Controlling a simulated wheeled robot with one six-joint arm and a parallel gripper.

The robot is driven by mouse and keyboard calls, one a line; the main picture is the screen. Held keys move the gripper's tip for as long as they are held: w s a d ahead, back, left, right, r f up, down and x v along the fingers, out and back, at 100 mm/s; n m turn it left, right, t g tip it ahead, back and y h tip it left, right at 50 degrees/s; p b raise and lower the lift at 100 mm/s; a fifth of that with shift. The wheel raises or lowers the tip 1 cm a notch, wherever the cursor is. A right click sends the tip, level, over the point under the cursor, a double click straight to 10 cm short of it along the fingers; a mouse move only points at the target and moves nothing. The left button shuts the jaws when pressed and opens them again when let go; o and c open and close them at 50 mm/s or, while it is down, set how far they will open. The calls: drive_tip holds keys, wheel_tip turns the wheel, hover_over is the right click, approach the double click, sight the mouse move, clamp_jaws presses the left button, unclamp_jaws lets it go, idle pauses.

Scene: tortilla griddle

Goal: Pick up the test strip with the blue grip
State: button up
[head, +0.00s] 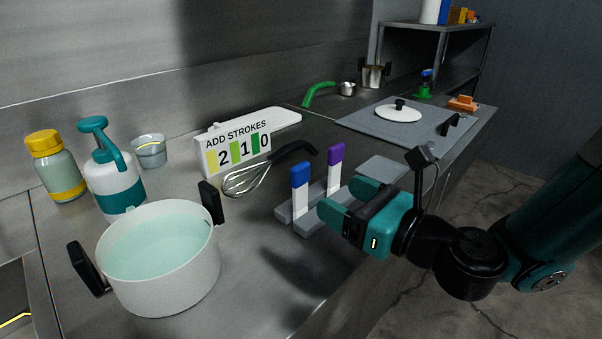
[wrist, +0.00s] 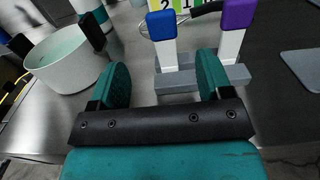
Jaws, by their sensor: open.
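The test strip with the blue grip (head: 300,175) stands upright in a grey holder (head: 312,224), its white part below the blue top. A second strip with a purple grip (head: 335,155) stands behind and to its right. In the wrist view the blue-grip strip (wrist: 161,26) is ahead, between the lines of my two fingers, and the purple-grip strip (wrist: 238,15) is to the right, beyond the right finger. My gripper (head: 333,203) is open and empty, right of the holder in the head view. It also shows in the wrist view (wrist: 162,80), short of the blue-grip strip.
A white pot (head: 165,285) of pale green liquid stands at front left. A grey plate (head: 382,168) is to the right. Bare counter lies between pot and holder.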

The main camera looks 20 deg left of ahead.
sight(304, 174)
drive_tip(key=p+x, duration=0.2)
drive_tip(key=p, duration=0.1)
drive_tip(key=p+x, duration=0.2)
drive_tip(key=shift+r, duration=0.35)
drive_tip(key=shift+p+x, duration=0.85)
drive_tip(key=shift+p, duration=0.3)
drive_tip(key=shift+w+a+f+p, duration=0.15)
drive_tip(key=shift+a+f+p, duration=0.1)
drive_tip(key=shift+a+p, duration=0.1)
drive_tip(key=p+x, duration=0.1)
drive_tip(key=x, duration=0.1)
drive_tip(key=p+x, duration=0.2)
drive_tip(key=x, duration=0.1)
drive_tip(key=shift+d+r, duration=0.1)
drive_tip(key=shift+r, duration=0.15)
drive_tip(key=shift+w+f, duration=0.1)
drive_tip(key=shift+w, duration=0.1)
drive_tip(key=c, duration=1)
